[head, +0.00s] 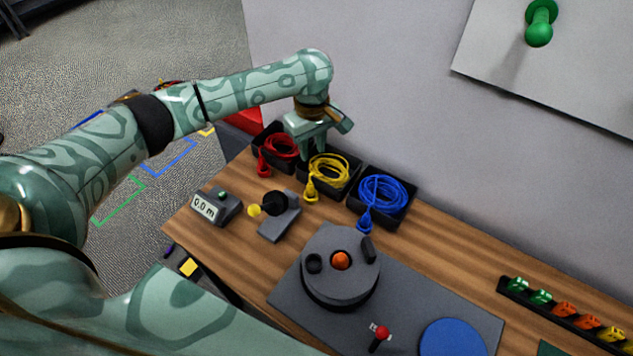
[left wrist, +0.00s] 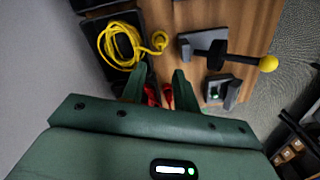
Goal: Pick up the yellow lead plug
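The yellow lead (head: 331,167) lies coiled in the middle black tray (head: 350,187); its yellow plug (head: 311,197) hangs over the tray's front edge. In the left wrist view the yellow plug (left wrist: 160,40) lies beyond and between the fingertips, next to the yellow coil (left wrist: 120,42). My left gripper (head: 312,152) is over the red and yellow trays, above and behind the plug. In the left wrist view the gripper (left wrist: 158,76) is open, its fingers apart with nothing held; part of the red lead (left wrist: 153,95) shows below the gap. My right gripper is not in view.
The red lead (head: 281,146) and blue lead (head: 383,192) lie in trays either side. In front stand a grey device with a black-and-yellow handle (head: 273,204), a display box (head: 213,205) and a round grey unit (head: 325,285). The wall (head: 400,90) rises behind the trays.

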